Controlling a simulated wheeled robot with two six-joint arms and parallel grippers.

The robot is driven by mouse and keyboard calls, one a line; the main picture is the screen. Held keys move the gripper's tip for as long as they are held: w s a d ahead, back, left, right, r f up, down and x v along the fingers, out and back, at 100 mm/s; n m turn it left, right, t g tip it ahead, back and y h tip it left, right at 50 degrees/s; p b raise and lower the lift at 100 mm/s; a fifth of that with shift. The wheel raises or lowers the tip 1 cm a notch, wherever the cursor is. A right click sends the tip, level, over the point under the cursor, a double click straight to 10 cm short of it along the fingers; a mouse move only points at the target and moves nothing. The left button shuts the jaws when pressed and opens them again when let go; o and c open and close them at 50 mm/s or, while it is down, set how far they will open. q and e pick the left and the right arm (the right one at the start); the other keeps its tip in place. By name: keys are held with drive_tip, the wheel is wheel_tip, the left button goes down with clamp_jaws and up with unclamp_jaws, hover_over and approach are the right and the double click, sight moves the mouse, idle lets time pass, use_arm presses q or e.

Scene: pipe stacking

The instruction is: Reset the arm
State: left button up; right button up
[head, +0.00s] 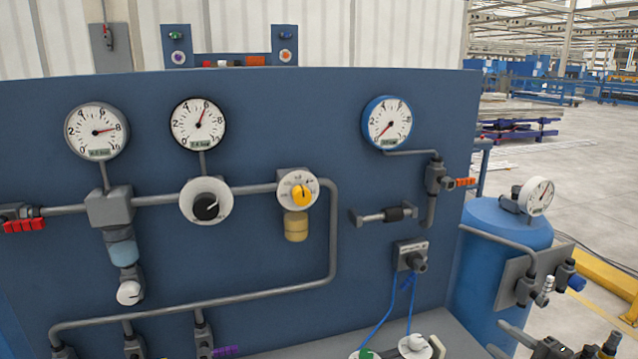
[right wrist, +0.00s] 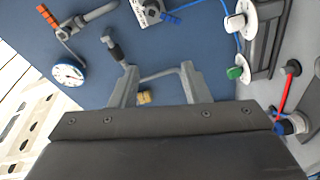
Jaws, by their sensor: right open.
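My right gripper (right wrist: 157,70) shows in the right wrist view with its two grey fingers spread apart. It is open, with nothing clamped between the fingers. A short pipe stub with a black fitting (right wrist: 115,50) appears just beyond the left finger. A small brass-coloured piece (right wrist: 146,97) shows between the fingers, partly hidden by the gripper body. In the head view the pipe stub (head: 385,215) stands on the blue panel (head: 270,120), with no gripper beside it. Grey parts at the head view's lower right edge are too cropped to identify. My left gripper is not in view.
The panel carries several gauges, including a blue-rimmed one (head: 387,122), grey pipes, and a yellow-knobbed regulator (head: 298,190). Blue hoses (head: 405,295) hang from a small box (head: 411,255). A blue tank (head: 505,245) stands at right. Open floor (head: 595,190) lies beyond it.

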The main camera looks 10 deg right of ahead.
drive_tip(key=s+a+f+m+g+h, duration=0.3)
drive_tip(key=s+a+f+m, duration=0.15)
drive_tip(key=f, duration=0.25)
drive_tip(key=s+a+f+m+g+h, duration=0.25)
drive_tip(key=s+a+f+m, duration=0.2)
drive_tip(key=f, duration=0.25)
drive_tip(key=s+a+f+m+g, duration=0.1)
drive_tip(key=s+a+m+g, duration=0.35)
drive_tip(key=s, duration=0.25)
drive_tip(key=s+a+f+m+g, duration=0.1)
drive_tip(key=s+a+m+g, duration=0.2)
drive_tip(key=s+m, duration=0.3)
wheel_tip(320, 180, down, 25)
drive_tip(key=s+d+g, duration=0.2)
drive_tip(key=s+a+f+g, duration=0.1)
drive_tip(key=s+a+f, duration=0.1)
drive_tip(key=s+f, duration=1.2)
drive_tip(key=shift+s+f+n, duration=0.35)
drive_tip(key=shift+f+n, duration=0.1)
drive_tip(key=shift+f, duration=0.35)
